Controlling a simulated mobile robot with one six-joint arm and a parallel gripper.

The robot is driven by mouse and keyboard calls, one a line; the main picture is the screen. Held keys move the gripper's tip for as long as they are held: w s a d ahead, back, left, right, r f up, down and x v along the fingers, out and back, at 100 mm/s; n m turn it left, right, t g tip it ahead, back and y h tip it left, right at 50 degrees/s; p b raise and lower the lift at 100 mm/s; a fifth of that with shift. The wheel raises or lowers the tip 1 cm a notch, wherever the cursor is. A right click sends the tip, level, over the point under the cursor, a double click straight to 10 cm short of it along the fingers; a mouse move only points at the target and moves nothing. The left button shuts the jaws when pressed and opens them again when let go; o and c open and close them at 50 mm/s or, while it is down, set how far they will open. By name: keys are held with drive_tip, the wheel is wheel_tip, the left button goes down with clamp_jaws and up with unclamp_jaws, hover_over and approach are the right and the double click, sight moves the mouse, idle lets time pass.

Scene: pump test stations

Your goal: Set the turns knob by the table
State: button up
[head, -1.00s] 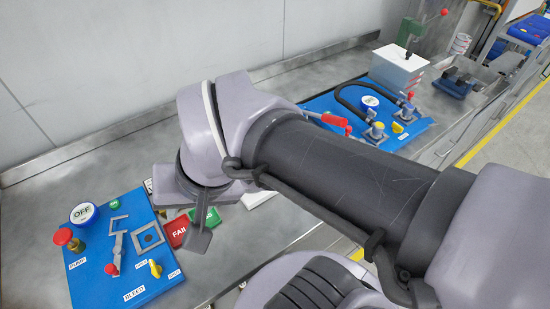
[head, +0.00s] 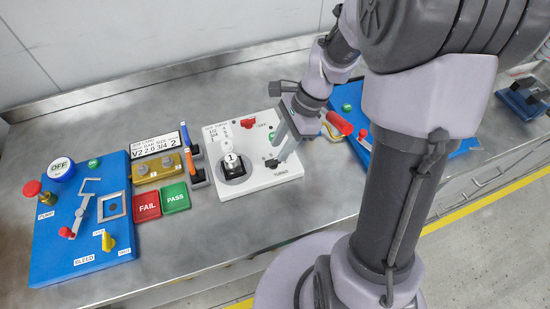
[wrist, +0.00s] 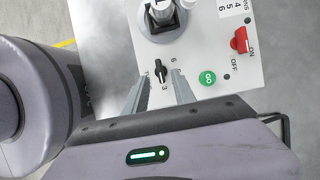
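The turns knob is a small black knob (head: 271,163) above the TURNS label on a white panel (head: 262,183). It also shows in the wrist view (wrist: 159,96), with numerals around it; its exact setting is too small to read. My gripper (head: 284,146) is open over this part of the panel. In the wrist view its two fingers (wrist: 160,80) stand apart on either side of the knob, with gaps between; I cannot tell its height above the panel. The table card (head: 156,143) stands behind the panel's left and reads V2, 2.0, 3/4, 2.
A white-topped knob (head: 231,163), a red switch (wrist: 240,40) and a green button (wrist: 207,77) share the panel. FAIL (head: 147,206) and PASS (head: 175,197) blocks lie left, beside a blue pump board (head: 60,260). Another blue board (head: 465,146) is right of my arm.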

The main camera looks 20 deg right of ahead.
sight(274, 159)
drive_tip(key=b+x, duration=0.1)
drive_tip(key=x, duration=0.3)
drive_tip(key=shift+a+f, duration=0.1)
drive_tip(key=shift+f, duration=0.25)
clamp_jaws()
